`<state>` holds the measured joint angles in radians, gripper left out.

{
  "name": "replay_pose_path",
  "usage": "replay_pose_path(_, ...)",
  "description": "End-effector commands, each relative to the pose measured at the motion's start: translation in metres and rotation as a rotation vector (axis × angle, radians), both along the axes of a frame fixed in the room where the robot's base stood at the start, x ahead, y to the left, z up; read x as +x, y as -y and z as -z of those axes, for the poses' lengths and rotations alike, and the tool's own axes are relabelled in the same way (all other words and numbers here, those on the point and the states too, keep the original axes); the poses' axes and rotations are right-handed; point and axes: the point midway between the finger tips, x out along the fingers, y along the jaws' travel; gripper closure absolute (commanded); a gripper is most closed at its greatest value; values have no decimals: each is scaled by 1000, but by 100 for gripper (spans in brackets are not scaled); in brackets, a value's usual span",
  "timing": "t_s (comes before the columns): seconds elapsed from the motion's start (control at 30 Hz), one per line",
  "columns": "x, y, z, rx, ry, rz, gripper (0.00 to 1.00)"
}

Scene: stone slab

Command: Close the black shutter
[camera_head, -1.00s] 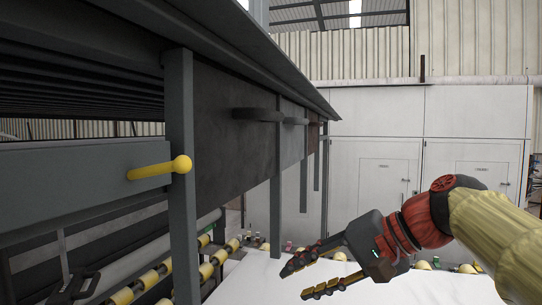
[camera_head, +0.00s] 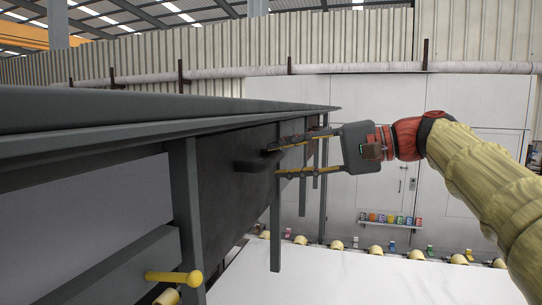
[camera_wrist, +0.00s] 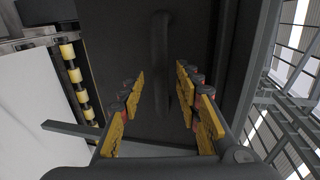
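The black shutter (camera_head: 225,190) is a dark panel set in the grey frame under the overhanging top, at the centre-left of the head view. Its dark bar handle (camera_head: 255,166) sticks out towards my gripper (camera_head: 274,161). In the wrist view the shutter (camera_wrist: 115,40) fills the middle, and the handle (camera_wrist: 161,65) runs up and down between my two yellow-padded fingers (camera_wrist: 165,110). My gripper is open, with its fingertips on either side of the handle's outer part. I cannot tell whether a finger touches it.
A yellow knob handle (camera_head: 175,278) juts from a grey panel at lower left. Grey posts (camera_head: 276,225) stand below the shutter row. A white slab (camera_head: 330,278) lies below, with yellow rollers (camera_head: 375,249) behind it. A shelf of small coloured items (camera_head: 391,220) hangs on the far wall.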

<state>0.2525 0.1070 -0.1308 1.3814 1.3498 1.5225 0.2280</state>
Motion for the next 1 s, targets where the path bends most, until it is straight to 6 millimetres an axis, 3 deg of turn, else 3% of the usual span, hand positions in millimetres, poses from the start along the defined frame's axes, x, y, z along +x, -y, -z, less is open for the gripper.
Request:
replay_pose_path(0.23, 9, -27, 5, -1, 2, -1, 66)
replay_pose_path(0.6, 11, -32, 7, -1, 2, 1, 67)
replay_pose_path(1.0, 11, -32, 7, -1, 1, 1, 90)
